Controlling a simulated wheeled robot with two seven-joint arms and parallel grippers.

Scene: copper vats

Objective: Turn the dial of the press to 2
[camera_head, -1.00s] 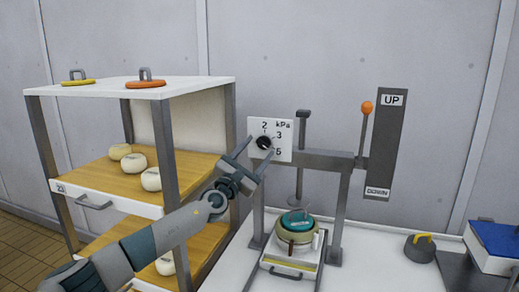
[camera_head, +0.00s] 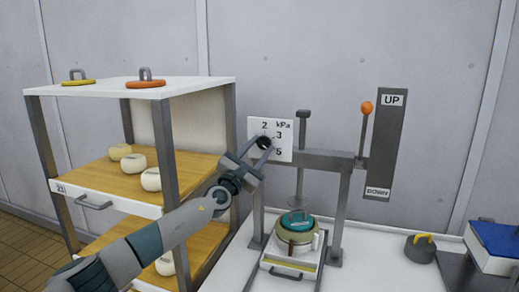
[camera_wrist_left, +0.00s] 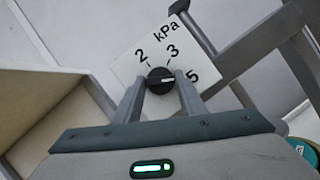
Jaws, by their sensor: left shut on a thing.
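The press (camera_head: 318,160) has a white dial plate (camera_head: 286,128) marked kPa with 2, 3 and 5. The black dial (camera_head: 264,141) sits on the plate; it also shows in the wrist view (camera_wrist_left: 160,80). Its white mark points right in the wrist view, toward the 5. My left gripper (camera_head: 260,147) is shut on the dial, with one finger on each side of it, as the wrist view (camera_wrist_left: 160,87) shows. My right gripper is not in view.
A shelf rack (camera_head: 173,90) with white round cheeses stands left of the press. An orange-knobbed lever (camera_head: 366,108) stands beside the UP/DOWN panel (camera_head: 384,145). A teal-lidded mould (camera_head: 297,222) sits under the press. A grey weight (camera_head: 420,249) stands at right.

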